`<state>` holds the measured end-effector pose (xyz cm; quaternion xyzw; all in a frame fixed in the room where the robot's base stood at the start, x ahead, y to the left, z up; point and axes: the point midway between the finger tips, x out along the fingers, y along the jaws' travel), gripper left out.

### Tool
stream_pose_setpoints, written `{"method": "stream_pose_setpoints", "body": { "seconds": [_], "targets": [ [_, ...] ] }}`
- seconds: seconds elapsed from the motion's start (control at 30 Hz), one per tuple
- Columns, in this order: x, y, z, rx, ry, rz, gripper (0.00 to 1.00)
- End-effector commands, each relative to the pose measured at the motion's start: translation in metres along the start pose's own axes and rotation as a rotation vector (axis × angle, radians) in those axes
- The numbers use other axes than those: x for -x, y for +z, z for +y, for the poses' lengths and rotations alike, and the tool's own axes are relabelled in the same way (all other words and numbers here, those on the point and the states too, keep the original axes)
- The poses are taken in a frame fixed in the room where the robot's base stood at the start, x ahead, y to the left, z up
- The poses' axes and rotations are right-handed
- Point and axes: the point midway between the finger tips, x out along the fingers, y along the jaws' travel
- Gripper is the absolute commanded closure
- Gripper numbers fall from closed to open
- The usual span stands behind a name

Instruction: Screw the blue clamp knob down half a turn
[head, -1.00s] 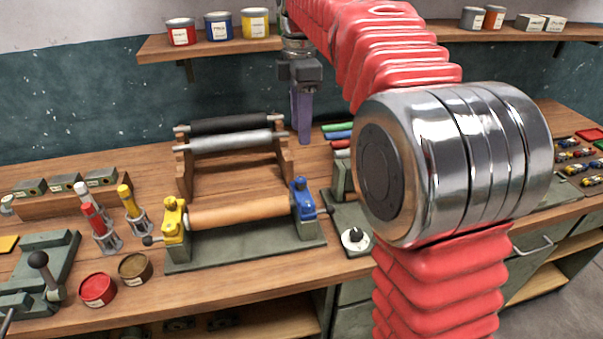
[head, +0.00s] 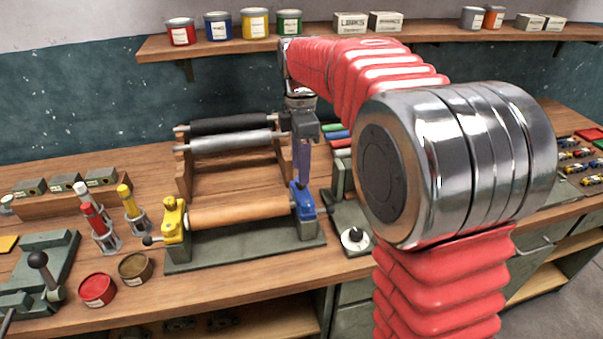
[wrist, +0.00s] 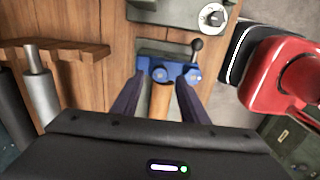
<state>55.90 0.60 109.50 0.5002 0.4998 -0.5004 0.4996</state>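The blue clamp (head: 304,207) stands at the right end of a tan roller (head: 240,212) on a green-grey base. In the wrist view the blue clamp (wrist: 170,58) shows just beyond my fingertips, with a round blue knob (wrist: 159,74) between their lines and another round blue part farther right. My gripper (head: 304,180) points down right above the clamp in the head view. In the wrist view my gripper (wrist: 160,84) has its two purple fingers wide apart with nothing held. Whether the fingertips touch the clamp I cannot tell.
A yellow clamp (head: 174,220) holds the roller's left end. A wooden rack with a black roller (head: 230,125) and a grey roller stands close behind. A black-handled lever (wrist: 197,44) juts from the blue clamp. A white dial (head: 354,239) sits to the right.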

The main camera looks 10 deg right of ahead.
Motion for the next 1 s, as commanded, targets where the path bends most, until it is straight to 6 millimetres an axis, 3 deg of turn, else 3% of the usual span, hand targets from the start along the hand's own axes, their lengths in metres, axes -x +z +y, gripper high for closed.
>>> {"method": "stream_pose_setpoints", "body": {
  "seconds": [0.2, 0.57, 1.0],
  "targets": [
    [-0.023, 0.0, 0.0, 0.0, 0.0, 0.0, 0.6],
    [-0.028, 0.0, 0.0, 0.001, 0.001, 0.0, 0.6],
    [-0.028, -0.001, 0.0, 0.001, 0.001, 0.0, 0.9]
  ]
}}
